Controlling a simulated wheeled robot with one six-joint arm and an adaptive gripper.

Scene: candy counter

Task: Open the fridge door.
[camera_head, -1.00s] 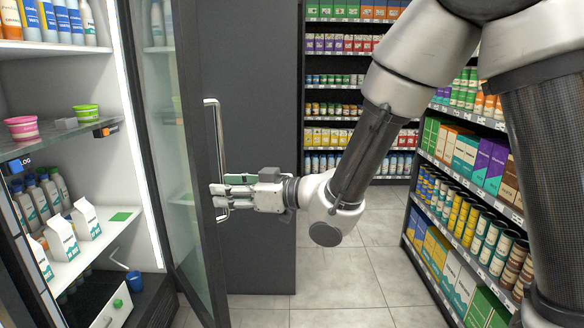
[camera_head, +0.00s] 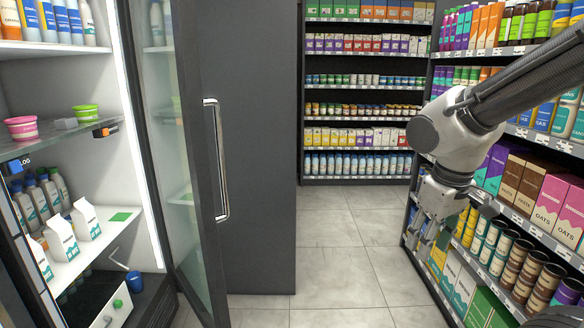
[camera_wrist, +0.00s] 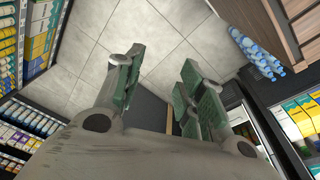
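The fridge door (camera_head: 190,120) stands swung open at the left in the head view, with its glass facing the shelves inside. Its long metal handle (camera_head: 217,160) is upright on the door's right edge, and nothing touches it. My gripper (camera_head: 424,235) is well to the right of the handle, low and pointing down beside the right-hand shelf.
The fridge interior (camera_head: 75,180) shows cartons, tubs and bottles on its shelves. A stocked shelf unit (camera_head: 500,215) stands close beside my gripper at the right. Another shelf (camera_head: 360,95) stands at the back. The tiled floor (camera_head: 340,245) between is clear.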

